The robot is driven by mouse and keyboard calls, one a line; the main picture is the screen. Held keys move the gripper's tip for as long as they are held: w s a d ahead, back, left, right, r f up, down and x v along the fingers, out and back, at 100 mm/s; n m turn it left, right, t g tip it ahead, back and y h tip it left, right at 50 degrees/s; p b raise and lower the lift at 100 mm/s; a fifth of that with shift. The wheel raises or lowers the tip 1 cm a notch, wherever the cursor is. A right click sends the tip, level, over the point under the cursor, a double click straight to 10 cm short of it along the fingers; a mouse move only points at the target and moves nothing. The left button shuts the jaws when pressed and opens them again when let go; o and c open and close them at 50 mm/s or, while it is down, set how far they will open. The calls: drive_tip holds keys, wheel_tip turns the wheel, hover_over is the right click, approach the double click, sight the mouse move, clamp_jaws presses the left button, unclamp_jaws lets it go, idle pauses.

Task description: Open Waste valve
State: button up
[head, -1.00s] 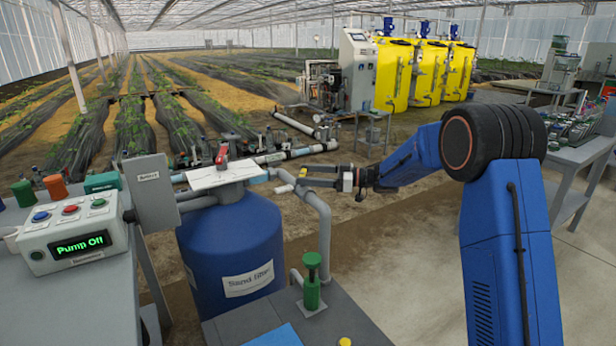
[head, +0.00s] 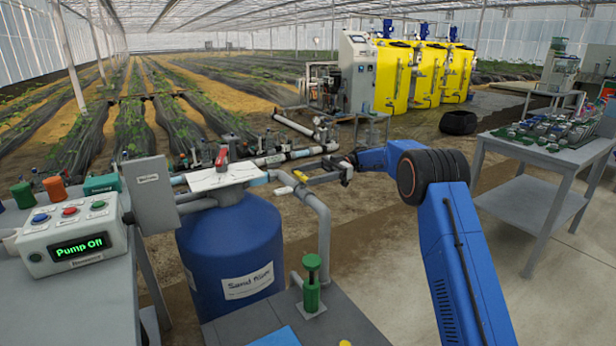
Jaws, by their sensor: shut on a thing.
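The small yellow valve handle (head: 300,177) sits on the grey pipe to the right of the blue sand filter tank (head: 230,245); no label on it can be read. My gripper (head: 304,184) reaches in from the right, with its fingers at the yellow handle. The fingers are shut on the handle, though they are small and the contact is hard to see. How far the handle is turned cannot be told. My blue arm (head: 455,255) comes from the lower right.
A control box (head: 75,240) at left reads "Pump Off". A red lever (head: 222,158) stands on the white plate on top of the tank. A green-handled valve (head: 311,282) stands in front. A table (head: 560,155) with parts stands at right.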

drive_tip(key=shift+r, duration=0.1)
idle(0.4)
drive_tip(key=o, duration=1.1)
drive_tip(key=shift+c, duration=0.2)
